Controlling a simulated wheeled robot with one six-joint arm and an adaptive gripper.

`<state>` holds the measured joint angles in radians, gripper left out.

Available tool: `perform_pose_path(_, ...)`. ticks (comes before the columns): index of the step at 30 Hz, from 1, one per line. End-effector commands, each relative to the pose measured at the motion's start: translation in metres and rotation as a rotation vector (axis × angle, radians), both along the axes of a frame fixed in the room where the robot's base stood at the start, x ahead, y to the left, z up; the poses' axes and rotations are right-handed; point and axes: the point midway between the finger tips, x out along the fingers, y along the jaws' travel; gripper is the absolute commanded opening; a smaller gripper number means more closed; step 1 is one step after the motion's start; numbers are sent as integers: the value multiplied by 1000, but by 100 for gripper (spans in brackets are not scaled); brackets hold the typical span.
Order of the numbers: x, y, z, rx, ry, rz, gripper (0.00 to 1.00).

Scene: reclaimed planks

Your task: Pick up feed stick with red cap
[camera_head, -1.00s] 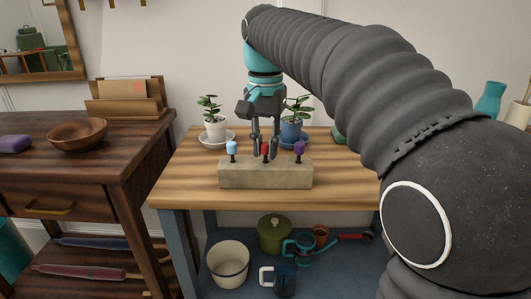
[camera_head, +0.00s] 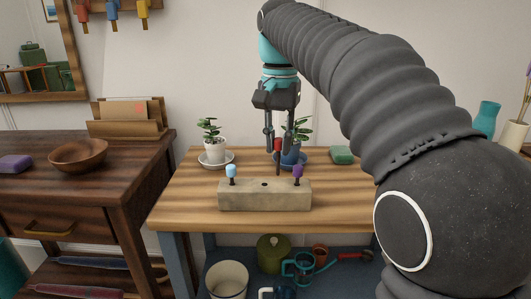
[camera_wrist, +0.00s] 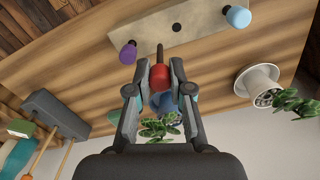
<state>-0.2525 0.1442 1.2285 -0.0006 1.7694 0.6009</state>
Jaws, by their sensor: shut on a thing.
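The feed stick with the red cap (camera_head: 278,144) hangs upright between the fingers of my gripper (camera_head: 278,147), above the stone-like block (camera_head: 243,199). Its dark shaft points down and its tip looks clear of the block. In the wrist view, the red cap (camera_wrist: 159,77) sits between the fingertips of my gripper (camera_wrist: 159,90). The block's middle hole (camera_head: 264,184) is empty. A stick with a light blue cap (camera_head: 231,170) stands in the block's left side, and one with a purple cap (camera_head: 298,170) in its right side.
Two potted plants, one in a white pot (camera_head: 215,152) and one in a blue pot (camera_head: 290,155), stand behind the block. A green block (camera_head: 342,155) lies at the back right.

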Motion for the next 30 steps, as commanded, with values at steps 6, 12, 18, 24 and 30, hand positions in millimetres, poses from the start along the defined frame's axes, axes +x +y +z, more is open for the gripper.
perform_pose_path(6,12,-38,25,1,-1,-4,5)
perform_pose_path(12,19,-65,41,1,-1,-3,5)
perform_pose_path(18,23,-80,50,0,-1,0,5)
perform_pose_path(24,24,-84,52,0,0,0,5)
perform_pose_path(30,24,-84,52,0,0,1,5)
